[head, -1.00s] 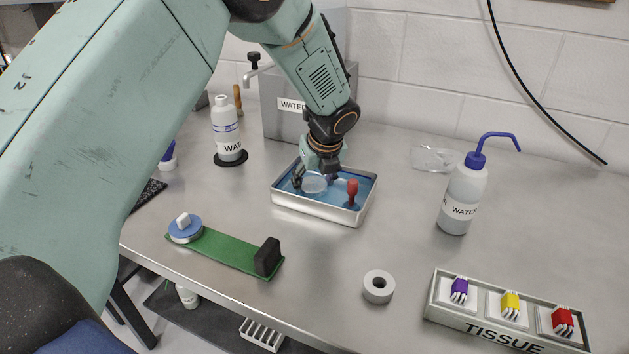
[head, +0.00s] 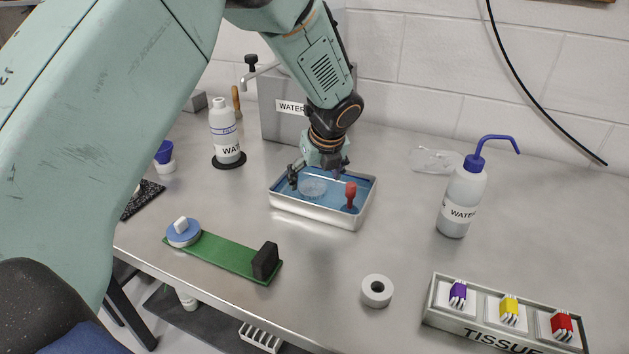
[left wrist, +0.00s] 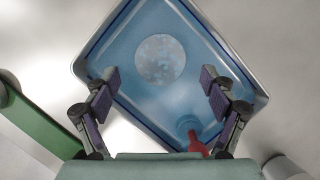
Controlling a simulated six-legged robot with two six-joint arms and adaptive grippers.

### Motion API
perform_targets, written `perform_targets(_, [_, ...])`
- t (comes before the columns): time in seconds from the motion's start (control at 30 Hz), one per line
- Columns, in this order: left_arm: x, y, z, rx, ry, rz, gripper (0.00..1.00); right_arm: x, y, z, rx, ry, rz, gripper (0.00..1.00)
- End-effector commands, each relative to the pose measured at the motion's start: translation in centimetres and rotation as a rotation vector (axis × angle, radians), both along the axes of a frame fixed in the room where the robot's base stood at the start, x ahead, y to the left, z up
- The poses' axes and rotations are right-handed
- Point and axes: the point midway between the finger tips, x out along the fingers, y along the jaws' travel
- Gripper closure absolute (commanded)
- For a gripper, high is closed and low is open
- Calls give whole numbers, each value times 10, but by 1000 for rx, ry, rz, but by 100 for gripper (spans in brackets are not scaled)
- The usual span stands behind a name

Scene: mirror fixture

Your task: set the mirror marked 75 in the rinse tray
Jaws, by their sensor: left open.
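A round, pale mirror disc (head: 313,187) lies flat in the blue-floored metal rinse tray (head: 324,217). In the left wrist view the disc (left wrist: 160,60) lies apart from the tray's walls (left wrist: 262,98), with a mottled face; I cannot read any mark on it. My left gripper (head: 317,174) is open above the tray. In the left wrist view its fingers (left wrist: 160,90) are spread wide with nothing between them, and the disc shows beyond them, clear of both. My right gripper is not in view.
A red-handled tool (head: 351,195) stands in the tray's right side. A green strip (head: 222,254) with a blue-and-white disc and a black block is front left. The bench between is clear.

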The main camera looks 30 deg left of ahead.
Motion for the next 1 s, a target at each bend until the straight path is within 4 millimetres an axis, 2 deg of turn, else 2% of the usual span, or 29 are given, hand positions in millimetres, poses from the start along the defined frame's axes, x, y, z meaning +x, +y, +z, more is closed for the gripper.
perform_targets(0.03, [-2,-3,14,3,-3,-1,16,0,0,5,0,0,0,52])
perform_targets(0.2, [-11,-14,47,3,-3,-1,16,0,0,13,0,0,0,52])
perform_targets(0.43, [-20,-24,80,3,-2,-1,16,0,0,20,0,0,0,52])
perform_targets(0.63, [-24,-27,90,1,0,0,16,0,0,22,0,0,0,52])
perform_targets(1.0, [-24,-28,90,1,0,0,16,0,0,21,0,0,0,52])
